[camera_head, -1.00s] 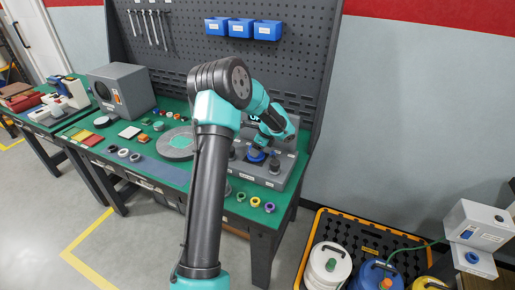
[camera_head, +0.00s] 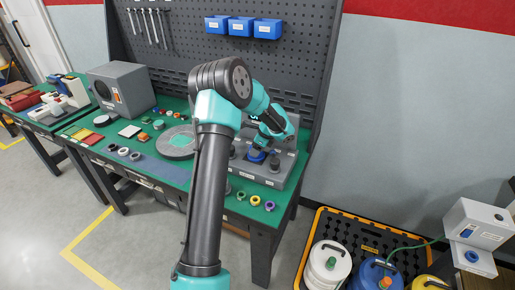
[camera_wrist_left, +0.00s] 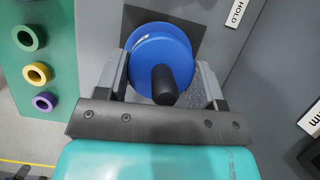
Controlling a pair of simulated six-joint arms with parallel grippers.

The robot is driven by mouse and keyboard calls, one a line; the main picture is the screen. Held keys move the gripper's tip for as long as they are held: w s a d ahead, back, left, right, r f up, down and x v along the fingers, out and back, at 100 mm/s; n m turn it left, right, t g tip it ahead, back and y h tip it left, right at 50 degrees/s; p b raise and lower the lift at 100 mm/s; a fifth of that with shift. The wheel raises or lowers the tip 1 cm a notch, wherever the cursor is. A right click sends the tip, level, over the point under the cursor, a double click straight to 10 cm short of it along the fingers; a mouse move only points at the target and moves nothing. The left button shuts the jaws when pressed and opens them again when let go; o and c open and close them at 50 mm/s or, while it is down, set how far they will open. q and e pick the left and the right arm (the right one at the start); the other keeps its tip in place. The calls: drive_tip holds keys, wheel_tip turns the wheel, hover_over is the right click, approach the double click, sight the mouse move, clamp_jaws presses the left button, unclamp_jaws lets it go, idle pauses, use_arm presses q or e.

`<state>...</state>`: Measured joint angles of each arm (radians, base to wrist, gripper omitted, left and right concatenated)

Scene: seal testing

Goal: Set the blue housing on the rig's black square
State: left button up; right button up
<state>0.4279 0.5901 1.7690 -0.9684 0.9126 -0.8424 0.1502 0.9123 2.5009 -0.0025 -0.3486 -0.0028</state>
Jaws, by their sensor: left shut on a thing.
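The blue housing (camera_wrist_left: 150,50) is a round blue disc between the two fingers of my left gripper (camera_wrist_left: 163,82) in the left wrist view. A short black cylinder stands in front of its middle. My left gripper is shut on the housing. The black square (camera_wrist_left: 193,32) shows behind the housing, partly covered by it. I cannot tell whether the housing touches the square. In the head view the housing (camera_head: 256,157) is a small blue patch over the grey rig (camera_head: 285,176), below my left gripper (camera_head: 259,147). My right gripper is not in view.
Several coloured rings, such as a yellow ring (camera_head: 255,200), lie on the green table at the rig's front; they also show in the left wrist view, as with this purple ring (camera_wrist_left: 44,101). Dark knobs (camera_head: 274,166) stand on the rig. A grey round plate (camera_head: 176,143) lies left of it.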

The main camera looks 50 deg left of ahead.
use_arm(q)
drive_tip(key=o, duration=1.4)
drive_tip(key=shift+r, duration=4.5)
